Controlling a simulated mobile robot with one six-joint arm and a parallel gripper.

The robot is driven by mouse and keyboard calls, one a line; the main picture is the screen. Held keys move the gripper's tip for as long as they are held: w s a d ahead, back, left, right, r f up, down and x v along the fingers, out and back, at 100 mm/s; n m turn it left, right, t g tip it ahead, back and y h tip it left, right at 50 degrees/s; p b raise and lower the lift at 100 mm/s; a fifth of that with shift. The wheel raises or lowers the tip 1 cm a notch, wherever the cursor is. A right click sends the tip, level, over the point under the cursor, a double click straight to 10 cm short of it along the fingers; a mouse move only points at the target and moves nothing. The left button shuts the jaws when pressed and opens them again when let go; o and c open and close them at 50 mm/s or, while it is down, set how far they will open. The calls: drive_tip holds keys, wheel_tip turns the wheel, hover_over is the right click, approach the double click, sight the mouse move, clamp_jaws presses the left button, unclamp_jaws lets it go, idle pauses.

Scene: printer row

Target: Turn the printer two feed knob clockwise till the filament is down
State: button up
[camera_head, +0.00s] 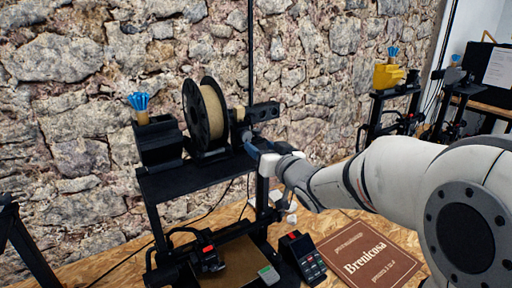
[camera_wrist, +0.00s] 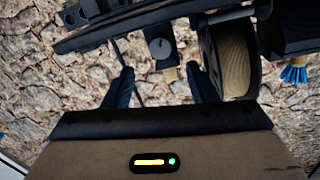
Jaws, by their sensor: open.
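The printer (camera_head: 175,180) in front of me is a black frame with a black spool holder on top. The spool (camera_head: 207,115) of tan filament stands there; it also shows in the wrist view (camera_wrist: 238,60). A dark feeder block with a round grey knob (camera_wrist: 160,46) shows in the wrist view, beside the spool. A short tan piece (camera_wrist: 169,75) shows at the block; I cannot tell if it is the filament's end. My gripper (camera_head: 251,147) is at the frame's right upper side. In the wrist view its two fingers (camera_wrist: 159,75) are apart, empty, with the knob beyond them.
A stone wall (camera_head: 100,60) is close behind. A brown Brenicosa mat (camera_head: 369,255) and a dark keypad device (camera_head: 303,257) lie on the wooden table. Another printer with a yellow part (camera_head: 388,77) stands at right.

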sight(247, 138)
drive_tip(key=shift+s+d, duration=0.25)
drive_tip(key=shift+s, duration=0.1)
drive_tip(key=w+a+n, duration=0.1)
drive_tip(key=w, duration=0.1)
drive_tip(key=w+a+n, duration=0.1)
drive_tip(key=w, duration=0.1)
drive_tip(key=w+a+n+b, duration=0.1)
drive_tip(key=w+a, duration=0.1)
drive_tip(key=shift+w+a+f, duration=0.1)
drive_tip(key=shift+w+f, duration=0.1)
drive_tip(key=shift+w, duration=0.1)
idle(0.3)
drive_tip(key=c, duration=1)
drive_tip(key=shift+o, duration=0.2)
